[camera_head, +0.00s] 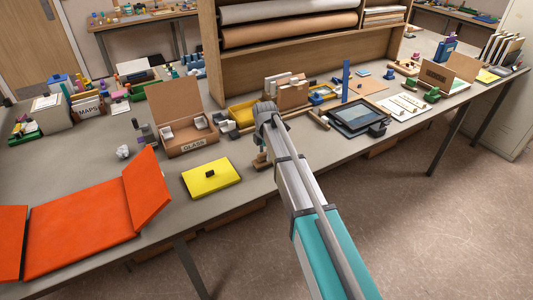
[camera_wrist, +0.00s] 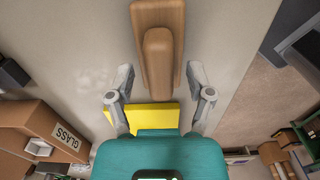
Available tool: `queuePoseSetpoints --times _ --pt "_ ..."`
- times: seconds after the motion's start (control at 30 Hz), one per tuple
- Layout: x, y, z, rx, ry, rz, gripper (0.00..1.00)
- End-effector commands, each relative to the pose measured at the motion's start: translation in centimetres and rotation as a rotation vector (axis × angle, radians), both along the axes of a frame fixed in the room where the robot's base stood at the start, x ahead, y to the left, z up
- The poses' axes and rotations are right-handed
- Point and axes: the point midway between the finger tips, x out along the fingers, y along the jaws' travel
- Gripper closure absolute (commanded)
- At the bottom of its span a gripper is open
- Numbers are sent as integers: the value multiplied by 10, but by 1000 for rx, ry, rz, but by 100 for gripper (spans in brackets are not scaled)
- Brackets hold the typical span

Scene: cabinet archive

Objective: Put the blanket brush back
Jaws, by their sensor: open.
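The blanket brush, a wooden block with a raised rounded grip, shows in the wrist view (camera_wrist: 158,50). It lies on the grey table just past and between my fingertips. In the head view a small brown part of the brush (camera_head: 261,161) shows beside my arm, near the table's front edge. My gripper (camera_wrist: 160,72) is open, with one finger on either side of the brush's near end. I see no finger closed on it. In the head view my wrist (camera_head: 266,112) hides the fingers and most of the brush.
A large orange folder (camera_head: 80,240) lies open at left. A tablet-like tray (camera_head: 358,116) lies right of my arm. A wooden shelf (camera_head: 235,70) rises behind.

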Motion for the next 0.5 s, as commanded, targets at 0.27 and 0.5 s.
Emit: queuePoseSetpoints --times 0.27,0.5 --pt "0 0 22 0 0 0 32" --pt "0 0 42 0 0 0 32"
